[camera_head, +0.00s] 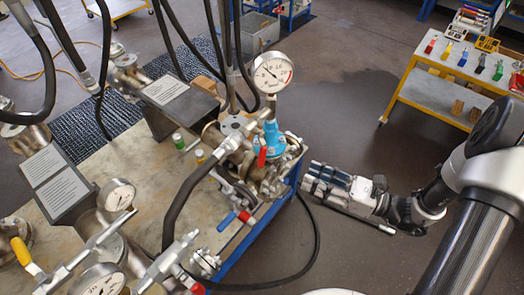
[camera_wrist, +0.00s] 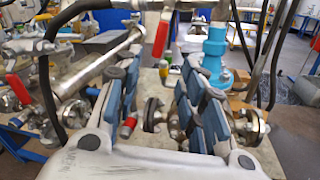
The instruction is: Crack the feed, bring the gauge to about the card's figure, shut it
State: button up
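The round white gauge (camera_head: 271,73) with a red band stands above a blue fitting (camera_head: 272,138) on the bench; its figures are too small to read. A red lever (camera_head: 262,157) hangs by the blue fitting. In the wrist view, a red lever (camera_wrist: 161,36) stands beyond the fingers and the blue fitting (camera_wrist: 214,48) is right of it. White printed cards (camera_head: 166,89) sit on dark sloped plates; their text is unreadable. I cannot tell which valve is the feed. My gripper (camera_head: 312,178) is right of the bench edge, open and empty; its blue-padded fingers (camera_wrist: 158,88) are spread.
Two more gauges (camera_head: 117,195) (camera_head: 101,282) sit at the lower left. A blue-and-red handle (camera_head: 237,217) is at the bench's near right. Black hoses (camera_head: 183,207) cross the bench and hang beside it. A yellow-framed table (camera_head: 440,92) stands right; the floor between is clear.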

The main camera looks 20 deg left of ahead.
aim_at(263, 157)
jog(key=w+a, duration=0.1)
jog(key=a, duration=0.4)
jog(key=w+a, duration=0.1)
jog(key=a, duration=0.4)
jog(key=w+a, duration=0.1)
jog(key=a, duration=0.4)
jog(key=shift+a, duration=0.25)
grip_shut()
